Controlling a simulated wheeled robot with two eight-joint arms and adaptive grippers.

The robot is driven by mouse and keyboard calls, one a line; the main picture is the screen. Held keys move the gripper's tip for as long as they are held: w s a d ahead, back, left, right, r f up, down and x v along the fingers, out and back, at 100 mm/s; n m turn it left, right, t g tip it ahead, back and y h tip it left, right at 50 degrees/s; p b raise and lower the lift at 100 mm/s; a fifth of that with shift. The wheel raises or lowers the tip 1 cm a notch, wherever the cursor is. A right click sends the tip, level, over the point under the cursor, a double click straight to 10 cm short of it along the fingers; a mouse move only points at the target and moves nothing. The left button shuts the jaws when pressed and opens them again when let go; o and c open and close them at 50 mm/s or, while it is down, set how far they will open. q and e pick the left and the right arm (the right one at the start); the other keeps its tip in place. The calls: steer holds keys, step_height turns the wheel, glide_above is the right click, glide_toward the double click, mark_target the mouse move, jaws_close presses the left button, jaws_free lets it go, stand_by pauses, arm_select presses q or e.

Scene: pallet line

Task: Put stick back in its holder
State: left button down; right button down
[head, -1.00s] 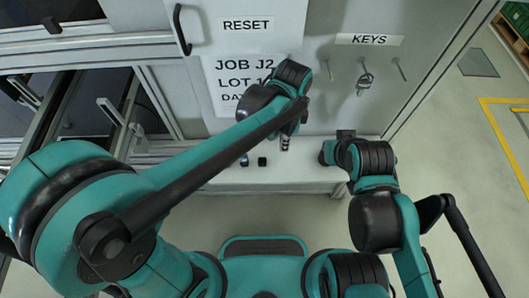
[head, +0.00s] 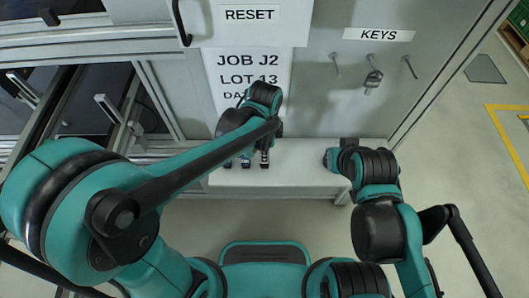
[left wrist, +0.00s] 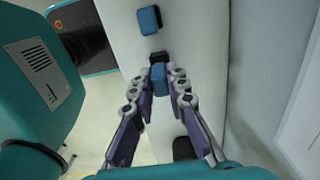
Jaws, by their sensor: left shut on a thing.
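In the left wrist view, my left gripper (left wrist: 166,76) is shut on a small blue stick (left wrist: 158,82), held between its fingertips over the white ledge. A small black block (left wrist: 158,57) sits right beyond the fingertips, close to the held stick; I cannot tell whether they touch. A second blue piece with a dark edge (left wrist: 149,19) is farther along the ledge. In the head view, my left gripper (head: 247,162) is low over the left part of the ledge, and its fingers and wrist hide these small things. My right arm's end (head: 346,155) is at the ledge's right end; its fingers cannot be made out.
The white ledge (head: 300,165) is bare between my two arms. Behind it is a grey panel with a job sheet (head: 248,70), a RESET sign (head: 249,15) and hooks under a KEYS label (head: 379,35); a key (head: 373,80) hangs on the middle hook.

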arm_select(q)
steer(key=shift+f+b, duration=0.45)
steer(key=shift+f, duration=0.1)
steer(key=c, duration=1.5)
jaws_free()
